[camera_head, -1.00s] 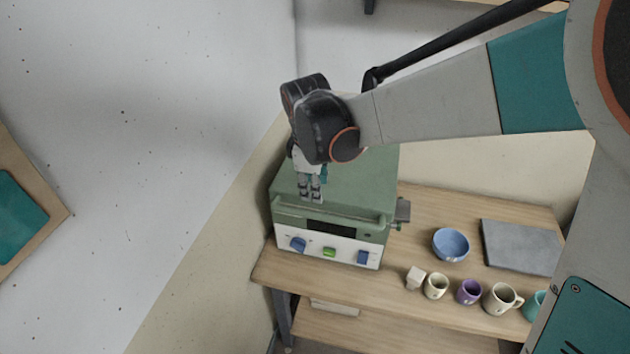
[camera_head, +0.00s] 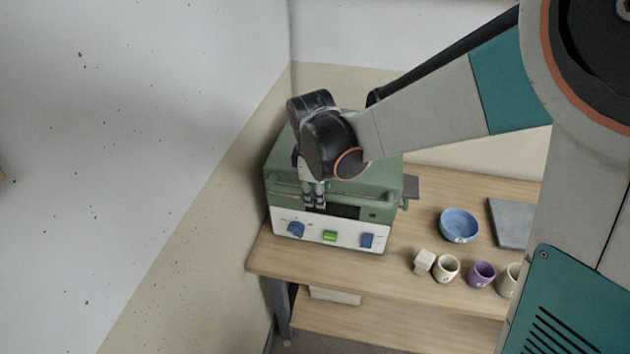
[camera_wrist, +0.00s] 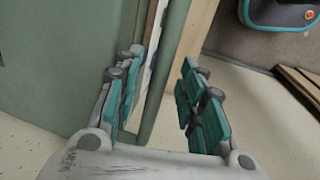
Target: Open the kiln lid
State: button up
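The kiln (camera_head: 285,205) is a green box on the wooden table, with a white control panel on its front. Its green lid (camera_head: 375,170) lies flat and closed on top. A green handle bar (camera_head: 365,198) runs along the lid's front edge; it also shows in the wrist view (camera_wrist: 172,75). My gripper (camera_head: 315,203) points down at the front edge, left of the bar's middle. In the wrist view my gripper (camera_wrist: 160,70) has its fingers apart, with the bar passing between them. I cannot tell whether either finger touches it. My wrist hides part of the lid.
The panel has blue knobs and a green button (camera_head: 330,236). A wall (camera_head: 215,180) rises close on the left.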

jog(key=shift+c, duration=0.2)
grip_shut()
jog(key=shift+r, duration=0.1)
